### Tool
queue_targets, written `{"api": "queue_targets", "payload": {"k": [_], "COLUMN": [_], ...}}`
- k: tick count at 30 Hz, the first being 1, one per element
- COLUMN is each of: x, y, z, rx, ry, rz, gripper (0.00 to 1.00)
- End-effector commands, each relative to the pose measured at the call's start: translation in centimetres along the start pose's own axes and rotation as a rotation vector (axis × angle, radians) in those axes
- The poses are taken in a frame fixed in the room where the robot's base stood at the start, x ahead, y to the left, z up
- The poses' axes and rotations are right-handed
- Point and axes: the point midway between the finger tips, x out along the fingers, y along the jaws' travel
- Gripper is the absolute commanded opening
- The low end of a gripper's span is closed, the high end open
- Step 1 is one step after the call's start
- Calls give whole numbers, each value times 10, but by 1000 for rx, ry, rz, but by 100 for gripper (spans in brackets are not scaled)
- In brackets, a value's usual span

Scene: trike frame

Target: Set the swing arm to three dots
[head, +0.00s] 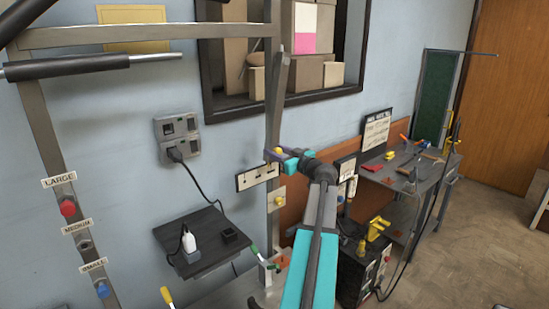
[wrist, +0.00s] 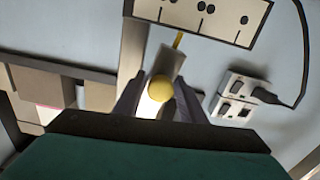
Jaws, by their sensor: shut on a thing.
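The swing arm (head: 279,100) is a grey metal bar, close to upright at the metal post. Its yellow knob (wrist: 160,88) is between the fingers of my gripper (wrist: 158,98), which is shut on it. In the head view my gripper (head: 282,154) is at the yellow knob (head: 278,150). A white plate with black dots (head: 257,176) is on the wall beside the post.
A shelf (head: 205,240) with a white plug stands below the wall socket (head: 178,138). A frame with size labels (head: 60,182) is at left. A workbench (head: 410,168) with tools is at right. The floor (head: 450,240) at right is mostly free.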

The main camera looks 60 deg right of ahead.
Motion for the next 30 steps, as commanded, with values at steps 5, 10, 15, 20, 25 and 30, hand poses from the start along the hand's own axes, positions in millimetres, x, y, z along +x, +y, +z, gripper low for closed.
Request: {"api": "queue_targets", "payload": {"k": [5, 10, 15, 20, 25, 30], "x": [1, 1, 1, 1, 1, 0], "y": [6, 11, 17, 23, 27, 28], "z": [4, 6, 6, 8, 7, 6], "rx": [-27, -45, -64, -83, -97, -101], "ry": [0, 1, 1, 0, 0, -1], "rz": [-2, -2, -3, -3, -3, -3], "gripper": [0, 0, 0, 0, 0, 0]}}
